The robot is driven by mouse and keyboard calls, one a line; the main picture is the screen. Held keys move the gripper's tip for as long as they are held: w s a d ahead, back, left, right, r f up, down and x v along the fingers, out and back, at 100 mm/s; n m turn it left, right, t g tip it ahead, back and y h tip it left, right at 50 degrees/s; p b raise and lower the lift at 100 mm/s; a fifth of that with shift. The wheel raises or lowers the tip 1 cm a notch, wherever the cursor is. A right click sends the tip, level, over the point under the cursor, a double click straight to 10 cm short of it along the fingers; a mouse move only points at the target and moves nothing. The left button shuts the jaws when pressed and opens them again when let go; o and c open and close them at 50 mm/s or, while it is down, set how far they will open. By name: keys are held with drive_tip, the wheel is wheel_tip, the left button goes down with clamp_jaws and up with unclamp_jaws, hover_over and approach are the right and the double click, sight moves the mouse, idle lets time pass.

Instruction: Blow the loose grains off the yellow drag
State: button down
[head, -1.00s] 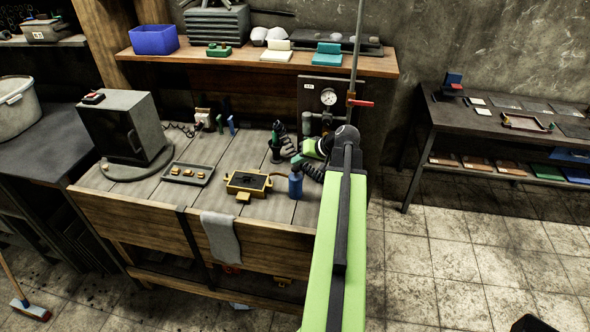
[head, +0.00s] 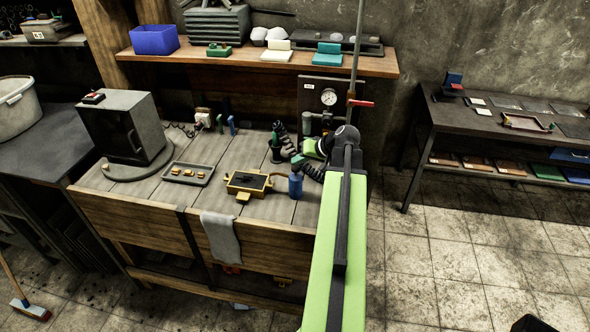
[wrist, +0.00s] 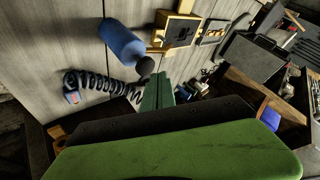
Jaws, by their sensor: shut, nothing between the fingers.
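The yellow drag (head: 233,188) lies on the grey plank bench, its dark fill facing up. In the wrist view the drag (wrist: 162,27) is at the top centre, beyond a blue bottle (wrist: 123,42). The loose grains are too small to make out. My gripper (wrist: 158,88) shows its green fingers together and empty at the centre of the wrist view, over the bench and apart from the drag. A black coiled hose (wrist: 100,82) runs beside the fingers.
The blue bottle (head: 295,186) stands just right of the drag. A dark tray (head: 187,174) with small tan pieces lies to its left, and a grey oven (head: 122,128) beyond. A grey cloth (head: 220,236) hangs over the front edge. A pressure gauge (head: 328,97) stands behind my arm.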

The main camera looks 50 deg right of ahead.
sight(298, 169)
drive_tip(key=shift+f, duration=0.1)
drive_tip(key=shift+w+f+b, duration=0.1)
drive_tip(key=shift+f+b, duration=0.25)
drive_tip(key=shift+b, duration=0.1)
drive_tip(key=shift+f+b, duration=1)
drive_tip(key=shift+b, duration=0.05)
idle(0.8)
idle(0.3)
drive_tip(key=shift+r+p, duration=1.45)
drive_tip(key=shift+p, duration=0.05)
drive_tip(key=shift+r, duration=0.1)
wheel_tip(298, 169, up, 5)
drive_tip(key=p, duration=0.5)
